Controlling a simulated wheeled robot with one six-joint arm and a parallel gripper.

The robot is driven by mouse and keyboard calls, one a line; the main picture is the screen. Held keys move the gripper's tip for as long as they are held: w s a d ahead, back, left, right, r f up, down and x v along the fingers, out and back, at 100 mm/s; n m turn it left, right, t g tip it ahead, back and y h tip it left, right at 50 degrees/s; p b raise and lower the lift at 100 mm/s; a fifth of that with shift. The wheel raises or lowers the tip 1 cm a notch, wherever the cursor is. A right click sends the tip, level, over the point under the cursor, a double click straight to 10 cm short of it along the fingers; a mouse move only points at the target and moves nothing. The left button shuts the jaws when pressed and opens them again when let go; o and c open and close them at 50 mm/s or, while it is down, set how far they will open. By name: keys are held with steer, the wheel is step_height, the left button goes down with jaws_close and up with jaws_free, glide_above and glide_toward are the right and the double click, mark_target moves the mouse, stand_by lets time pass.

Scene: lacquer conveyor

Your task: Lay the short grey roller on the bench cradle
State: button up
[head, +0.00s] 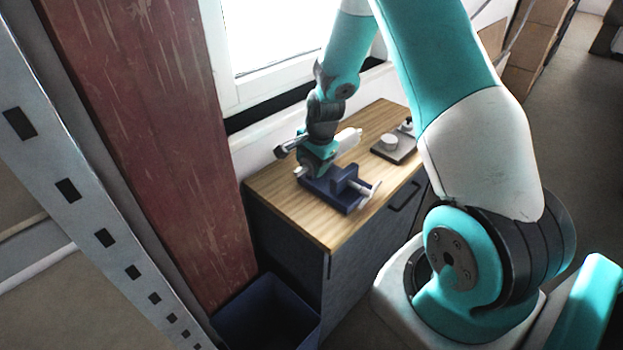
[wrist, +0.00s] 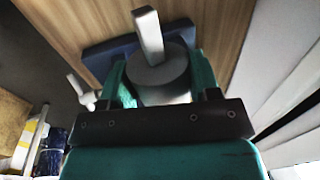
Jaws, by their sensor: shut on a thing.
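The short grey roller shows pale in the head view (head: 347,142). In the wrist view its round grey end and a light shaft stub (wrist: 158,75) face the camera. My gripper (head: 318,166) is shut on it, with one teal finger on each side in the wrist view (wrist: 159,66). The roller lies across the fingers. The dark blue bench cradle (head: 343,181) stands on the wooden bench, just below and right of my gripper. It lies behind the roller in the wrist view (wrist: 100,60). My gripper hides part of both, and I cannot tell whether they touch.
The bench top (head: 290,212) is clear in front of the cradle. A pale handle-like piece (head: 366,192) sits at the cradle's right end. A dark tray with a grey round part (head: 389,142) stands farther back. A blue bin (head: 268,312) is below on the floor. A window wall backs the bench.

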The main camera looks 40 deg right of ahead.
mark_target(298, 176)
steer(key=w+r+b+v, duration=0.1)
steer(key=w+b+v, duration=0.15)
steer(key=v, duration=1.05)
steer(key=a+f+n, duration=0.1)
steer(key=f+n, duration=0.1)
steer(key=f, duration=0.1)
steer(key=s+a+f+n+y, duration=0.1)
steer(key=a+f+n, duration=0.1)
steer(key=f, duration=0.2)
steer(key=a+f+n+p, duration=0.1)
steer(key=a+f+n, duration=0.1)
steer(key=f+n, duration=0.1)
steer(key=shift+s+a+f+g, duration=0.1)
steer(key=shift+s+f+g, duration=0.2)
steer(key=shift+g, duration=0.1)
steer(key=s+a+f+n, duration=0.2)
steer(key=f+n, duration=0.1)
steer(key=s+a+f+n+g, duration=0.1)
steer(key=a+f+n, duration=0.1)
steer(key=f+n, duration=0.1)
steer(key=s+a+f+n+y, duration=0.1)
steer(key=s+a+f+n, duration=0.1)
steer(key=f+n, duration=0.1)
steer(key=shift+s+f+g, duration=0.3)
steer(key=shift+f+g, duration=0.1)
steer(key=shift+f, duration=0.3)
